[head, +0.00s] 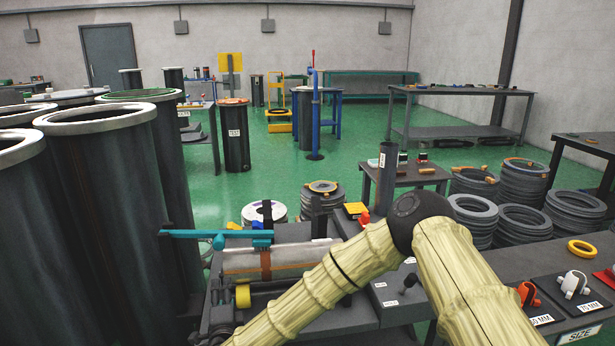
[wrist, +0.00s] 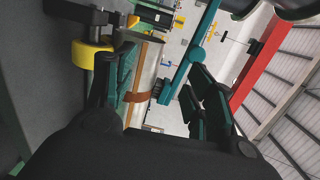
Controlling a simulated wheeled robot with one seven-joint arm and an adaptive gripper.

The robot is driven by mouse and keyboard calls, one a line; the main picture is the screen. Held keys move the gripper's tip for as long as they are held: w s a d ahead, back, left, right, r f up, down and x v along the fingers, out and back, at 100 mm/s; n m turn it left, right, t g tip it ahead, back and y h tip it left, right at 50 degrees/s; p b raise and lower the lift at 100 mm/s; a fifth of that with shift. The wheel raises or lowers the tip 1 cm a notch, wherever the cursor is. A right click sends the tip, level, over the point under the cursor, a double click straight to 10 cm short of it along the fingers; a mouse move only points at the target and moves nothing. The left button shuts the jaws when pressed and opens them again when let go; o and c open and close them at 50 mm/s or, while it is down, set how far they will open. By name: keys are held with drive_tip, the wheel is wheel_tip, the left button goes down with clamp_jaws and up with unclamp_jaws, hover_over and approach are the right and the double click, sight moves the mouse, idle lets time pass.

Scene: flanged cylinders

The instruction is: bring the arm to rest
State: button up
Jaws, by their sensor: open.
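My arm, in pale ribbed sleeves, crosses the lower middle of the head view. It rises from the bottom right to a dark elbow joint and slopes down to the bottom left, out of frame. My gripper is hidden in the head view. In the wrist view my gripper (wrist: 158,92) is open, its dark green fingers spread apart with nothing held between them. Beyond the fingers lie a teal bar (wrist: 190,60) and a brown strap (wrist: 138,97). I cannot tell how far off they are.
A bench holds a pale strapped cylinder (head: 275,262), a teal bar (head: 200,234) and a yellow roller (head: 243,296), close beside my forearm. Tall dark flanged cylinders (head: 100,190) crowd the left. Stacked rings (head: 474,218) stand right. Green floor (head: 345,172) is clear farther back.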

drive_tip(key=s+d+f+n+g, duration=0.45)
drive_tip(key=s+d+f, duration=0.4)
drive_tip(key=f, duration=0.35)
drive_tip(key=s+d+f+n+g, duration=0.3)
drive_tip(key=s+d+f+n, duration=0.2)
drive_tip(key=s+d+f, duration=0.45)
drive_tip(key=s+d+f+n+g+h, duration=0.1)
drive_tip(key=s+d+f+g, duration=0.1)
drive_tip(key=s+d+f, duration=0.3)
drive_tip(key=s+d+f+n+g+h, duration=0.1)
drive_tip(key=s+d+f, duration=0.15)
drive_tip(key=d, duration=0.35)
drive_tip(key=s+d+n+g+h+p, duration=0.1)
drive_tip(key=s+d+n+g+h, duration=0.35)
drive_tip(key=s+d, duration=1.45)
wheel_tip(320, 180, up, 14)
drive_tip(key=w+m+g+y+p, duration=0.1)
drive_tip(key=p, duration=1.2)
drive_tip(key=shift+w+d+f+m, duration=0.15)
drive_tip(key=shift+w+f+m, duration=0.05)
drive_tip(key=shift+f+m, duration=0.1)
